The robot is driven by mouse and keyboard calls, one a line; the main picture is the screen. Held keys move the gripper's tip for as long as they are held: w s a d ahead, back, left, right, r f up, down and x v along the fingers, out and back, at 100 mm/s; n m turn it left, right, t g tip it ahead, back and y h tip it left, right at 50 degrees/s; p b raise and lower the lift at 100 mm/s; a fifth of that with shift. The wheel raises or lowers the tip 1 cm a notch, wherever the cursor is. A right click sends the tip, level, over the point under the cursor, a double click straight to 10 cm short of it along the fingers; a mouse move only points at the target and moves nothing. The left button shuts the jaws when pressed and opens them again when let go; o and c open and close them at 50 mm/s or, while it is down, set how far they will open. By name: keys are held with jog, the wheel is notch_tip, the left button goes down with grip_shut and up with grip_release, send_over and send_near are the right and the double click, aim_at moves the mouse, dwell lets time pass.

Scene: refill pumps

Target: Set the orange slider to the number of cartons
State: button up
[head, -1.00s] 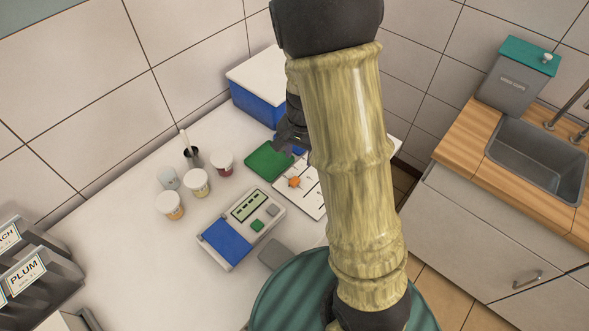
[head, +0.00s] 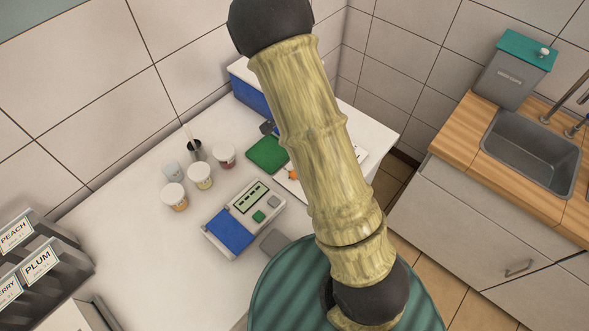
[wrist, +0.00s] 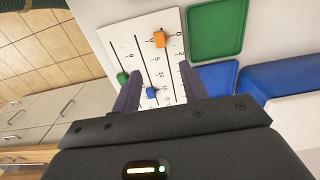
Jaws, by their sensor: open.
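The white slider board (wrist: 150,62) carries an orange slider (wrist: 158,38), a blue slider (wrist: 152,92) and a green slider (wrist: 122,77) on numbered tracks. The orange slider is at the 0 end of its track. In the head view my arm hides most of the board; a bit of orange (head: 293,175) shows beside it. My gripper (wrist: 161,76) is open, with its fingers to either side of the blue slider in the wrist view and the orange slider beyond the fingertips. Nothing is held. I can make out no clear cartons.
A green tray (head: 266,155) lies beside the board, near a blue box with a white top (head: 246,88). Lidded tubs (head: 200,175) and a grey device with a blue pad (head: 230,230) stand on the white table. A sink (head: 525,145) is at the right.

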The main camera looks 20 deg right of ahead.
notch_tip(320, 180, down, 15)
jog(key=shift+r+p, duration=0.15)
jog(key=shift+p, duration=0.95)
grip_shut()
